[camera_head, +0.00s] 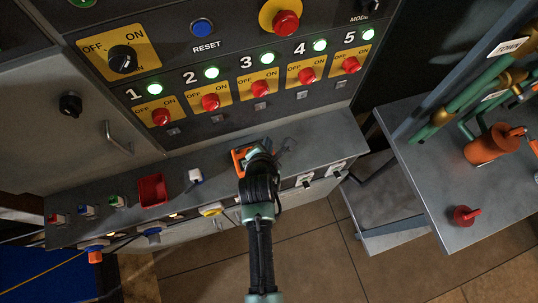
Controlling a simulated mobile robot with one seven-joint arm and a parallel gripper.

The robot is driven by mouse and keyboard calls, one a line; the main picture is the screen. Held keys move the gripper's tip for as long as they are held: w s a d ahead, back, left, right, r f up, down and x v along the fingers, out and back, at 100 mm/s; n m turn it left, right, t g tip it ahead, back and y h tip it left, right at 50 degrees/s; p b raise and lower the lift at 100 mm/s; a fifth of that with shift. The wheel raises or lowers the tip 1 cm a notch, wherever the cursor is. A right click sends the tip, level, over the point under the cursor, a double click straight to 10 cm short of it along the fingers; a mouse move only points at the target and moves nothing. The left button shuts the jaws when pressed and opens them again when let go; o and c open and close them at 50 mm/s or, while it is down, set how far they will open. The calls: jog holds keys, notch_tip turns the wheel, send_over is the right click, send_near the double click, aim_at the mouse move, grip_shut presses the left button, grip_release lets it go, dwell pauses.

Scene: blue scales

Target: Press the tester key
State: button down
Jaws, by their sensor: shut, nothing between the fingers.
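My arm reaches up from the bottom centre, and my gripper (264,150) is over the grey console ledge (330,130). It is shut with nothing seen in it, and the fingertips are mostly hidden by the wrist. An orange-framed device (238,160) lies on the ledge directly beside and partly behind my gripper. It may be the tester. Its key cannot be made out, and I cannot tell whether my gripper touches it.
A control panel with numbered red knobs (210,102) and green lights rises behind the ledge. A grey table (430,160) with an orange pump (490,146) stands at right.

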notch_tip(320, 180, down, 6)
jog(key=b, duration=0.5)
jog(key=shift+f, duration=0.1)
jog(key=shift+f+b, duration=0.5)
jog(key=shift+f, duration=0.1)
jog(key=shift+f, duration=0.1)
dwell(1.1)
jog(key=shift+f, duration=0.3)
jog(key=shift+f+b, duration=0.4)
dwell(0.5)
dwell(0.4)
jog(key=shift+r+p, duration=0.8)
jog(key=shift+p, duration=0.1)
